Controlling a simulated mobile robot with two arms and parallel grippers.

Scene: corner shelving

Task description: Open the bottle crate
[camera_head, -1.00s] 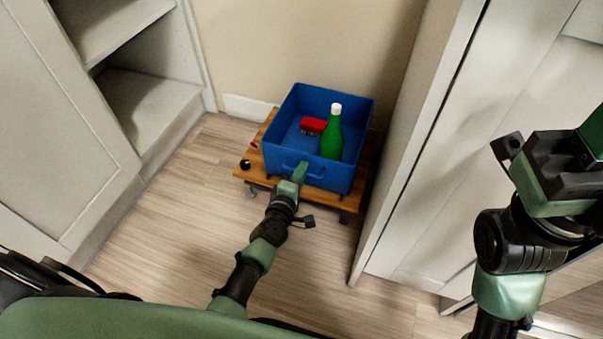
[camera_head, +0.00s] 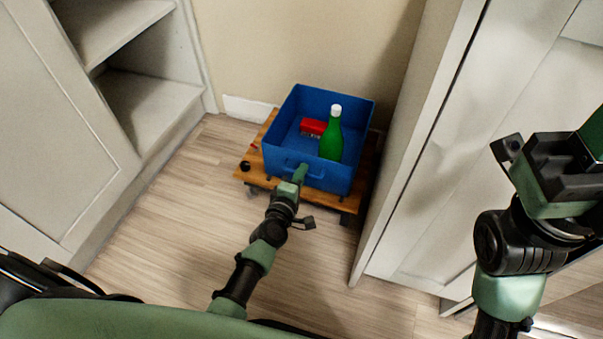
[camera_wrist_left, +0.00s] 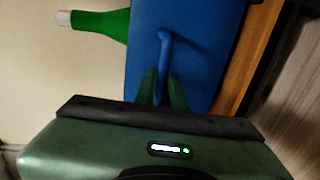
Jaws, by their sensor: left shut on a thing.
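The blue bottle crate (camera_head: 281,146) stands on a wooden wheeled board on the floor, between the shelving and a cabinet. It has no lid and its top is open. A green bottle (camera_head: 331,137) with a white cap and a red object (camera_head: 313,126) are inside it. My left gripper (camera_head: 301,171) is at the crate's front wall, shut on the crate handle. In the left wrist view the blue handle (camera_wrist_left: 164,42) runs down between its two green fingers (camera_wrist_left: 162,88). My right gripper (camera_head: 507,150) is high at the right, away from the crate; its fingertips are unclear.
The wooden board (camera_head: 251,170) has castors and a small black round thing (camera_head: 245,165) on it. A white shelving unit (camera_head: 150,105) stands at the left and a white cabinet (camera_head: 420,190) close at the right. Floor in front is free.

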